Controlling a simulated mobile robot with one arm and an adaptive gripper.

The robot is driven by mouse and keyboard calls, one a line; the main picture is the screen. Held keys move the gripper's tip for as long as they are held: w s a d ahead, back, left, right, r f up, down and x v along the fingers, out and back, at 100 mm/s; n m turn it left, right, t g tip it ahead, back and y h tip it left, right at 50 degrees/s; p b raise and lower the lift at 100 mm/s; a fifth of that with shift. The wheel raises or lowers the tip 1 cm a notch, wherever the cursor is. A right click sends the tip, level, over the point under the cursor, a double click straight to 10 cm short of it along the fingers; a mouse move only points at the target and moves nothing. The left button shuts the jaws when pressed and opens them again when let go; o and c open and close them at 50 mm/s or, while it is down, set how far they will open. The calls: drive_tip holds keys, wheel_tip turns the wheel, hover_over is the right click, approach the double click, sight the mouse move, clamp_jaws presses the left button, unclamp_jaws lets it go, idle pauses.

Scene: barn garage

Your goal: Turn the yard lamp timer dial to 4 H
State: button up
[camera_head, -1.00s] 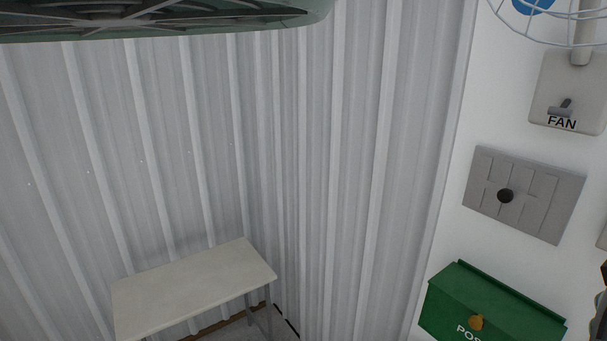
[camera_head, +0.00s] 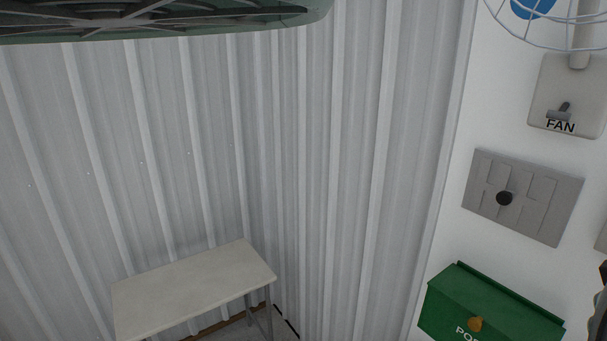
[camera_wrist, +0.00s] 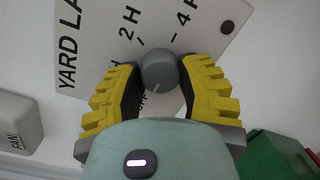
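In the wrist view, the yard lamp timer panel (camera_wrist: 93,45) is a white plate with black lettering, tilted in the picture; "YARD LA", "2 H" and "4 H" can be read. Its round grey dial (camera_wrist: 159,68) sits between the fingertips of my gripper (camera_wrist: 160,75). The yellow fingers with dark pads lie against both sides of the dial, with no clear gap. A pale mark on the dial points down in the picture, toward partly hidden lettering that seems to read OFF. In the head view the dial is not visible; only a sliver of my arm shows at the right edge.
A FAN switch box (camera_head: 567,95), a grey plate with a black knob (camera_head: 522,196) and a green post box (camera_head: 490,305) are on the white wall. A pale table (camera_head: 195,290) stands by the corrugated wall. A wire cage (camera_head: 550,25) is at top right.

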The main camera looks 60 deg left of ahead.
clamp_jaws()
